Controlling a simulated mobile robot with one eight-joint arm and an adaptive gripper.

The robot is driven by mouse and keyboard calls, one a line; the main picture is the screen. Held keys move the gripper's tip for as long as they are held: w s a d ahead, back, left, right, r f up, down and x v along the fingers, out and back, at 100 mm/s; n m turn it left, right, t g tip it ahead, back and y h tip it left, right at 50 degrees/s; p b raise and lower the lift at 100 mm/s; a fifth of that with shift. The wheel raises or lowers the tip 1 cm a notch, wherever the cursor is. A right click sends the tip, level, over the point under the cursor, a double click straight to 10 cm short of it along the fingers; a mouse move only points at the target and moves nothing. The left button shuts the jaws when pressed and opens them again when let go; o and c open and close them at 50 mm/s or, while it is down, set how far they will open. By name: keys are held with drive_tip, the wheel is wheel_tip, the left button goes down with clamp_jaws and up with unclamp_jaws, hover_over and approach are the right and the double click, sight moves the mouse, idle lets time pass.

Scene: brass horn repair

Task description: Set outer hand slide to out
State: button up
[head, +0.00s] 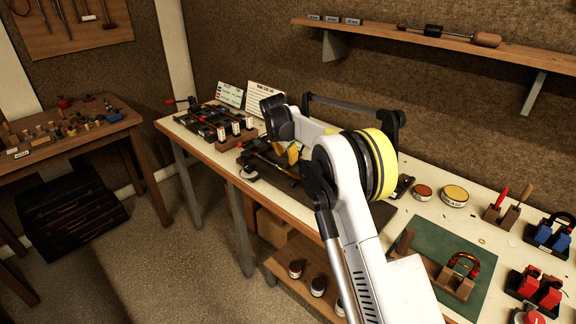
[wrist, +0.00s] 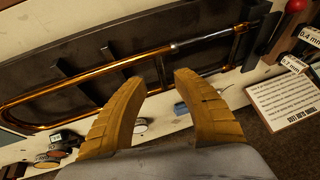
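The outer hand slide (wrist: 85,77) is a long brass tube assembly lying on a dark rest in the wrist view. A silver section of tube (wrist: 205,38) shows towards its right end. My gripper (wrist: 160,79) is open, its two tan ridged fingers apart and nothing seen held between them. The fingertips appear near a brass cross-brace of the slide; I cannot tell whether they touch it. In the head view my gripper (head: 289,153) is over the long bench, and my arm hides most of the slide.
A rack with labelled blocks (head: 235,133) and printed cards (head: 230,94) stands at the bench's left end. Round tins (head: 455,195), a green mat (head: 435,262) and red and blue holders lie to the right. A shelf (head: 440,40) hangs above; a smaller table (head: 70,140) stands left.

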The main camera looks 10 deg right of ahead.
sight(289, 165)
drive_tip(key=b+x, duration=0.1)
drive_tip(key=x, duration=0.4)
drive_tip(key=shift+w+f, duration=0.15)
drive_tip(key=shift+f, duration=0.1)
clamp_jaws()
